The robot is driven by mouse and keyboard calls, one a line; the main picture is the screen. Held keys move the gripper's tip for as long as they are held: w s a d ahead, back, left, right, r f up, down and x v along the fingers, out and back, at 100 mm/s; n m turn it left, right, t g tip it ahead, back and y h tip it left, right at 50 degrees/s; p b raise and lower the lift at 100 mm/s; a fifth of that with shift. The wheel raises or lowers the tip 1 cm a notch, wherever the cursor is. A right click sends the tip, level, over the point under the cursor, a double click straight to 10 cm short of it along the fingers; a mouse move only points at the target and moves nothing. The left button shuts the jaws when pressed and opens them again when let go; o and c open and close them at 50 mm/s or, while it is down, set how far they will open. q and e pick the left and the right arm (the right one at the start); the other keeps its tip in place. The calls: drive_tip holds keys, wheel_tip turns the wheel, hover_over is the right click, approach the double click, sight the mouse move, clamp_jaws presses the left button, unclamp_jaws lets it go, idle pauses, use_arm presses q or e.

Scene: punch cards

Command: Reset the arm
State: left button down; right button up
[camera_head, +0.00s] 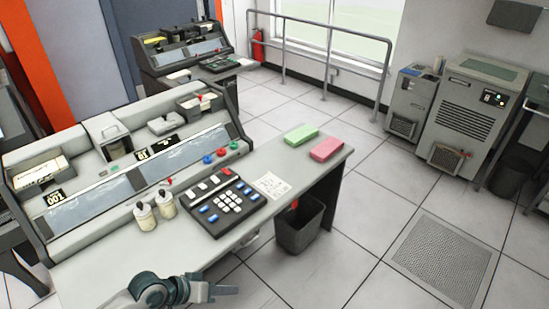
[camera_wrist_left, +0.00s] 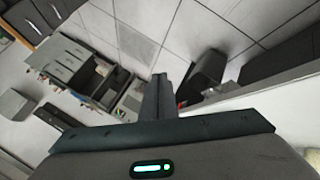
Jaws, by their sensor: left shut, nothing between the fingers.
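My left arm shows at the bottom of the head view, in front of the desk's near edge. Its gripper (camera_head: 228,290) points right, is shut and holds nothing. In the left wrist view the closed fingers (camera_wrist_left: 158,98) stand up in the middle, with floor and furniture beyond. The console desk (camera_head: 105,270) lies behind the arm in the head view. The gripper appears apart from the things on it. My right gripper is not in view.
A keypad (camera_head: 222,201), two cream jars (camera_head: 144,217) and a paper sheet (camera_head: 271,186) are on the desk. Green (camera_head: 301,135) and pink (camera_head: 326,149) blocks lie near its far right end. A dark bin (camera_head: 299,228) stands beside it.

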use_arm(q)
drive_tip(key=s+a+f+n+y+b, duration=0.15)
drive_tip(key=a+f, duration=0.25)
drive_tip(key=f, duration=0.6)
drive_tip(key=s+a+f+y, duration=0.25)
drive_tip(key=a+f, duration=0.25)
drive_tip(key=f, duration=0.6)
drive_tip(key=s+a+f+n+y+b, duration=0.1)
drive_tip(key=s+a+f+y, duration=0.2)
drive_tip(key=f, duration=0.7)
drive_tip(key=s+a+f+m+g+b, duration=0.1)
drive_tip(key=s+a+f+b, duration=0.15)
drive_tip(key=s+f, duration=1.1)
drive_tip(key=s+d+f+m+g, duration=0.1)
drive_tip(key=s+f, duration=0.1)
drive_tip(key=s, duration=0.9)
drive_tip(key=s+d+f+g+y, duration=0.1)
drive_tip(key=s+f, duration=0.2)
drive_tip(key=s, duration=0.8)
drive_tip(key=shift+s+f+m+g, duration=0.2)
drive_tip(key=shift+s+m+g, duration=0.1)
drive_tip(key=shift+m+g, duration=0.1)
drive_tip(key=shift+s, duration=0.1)
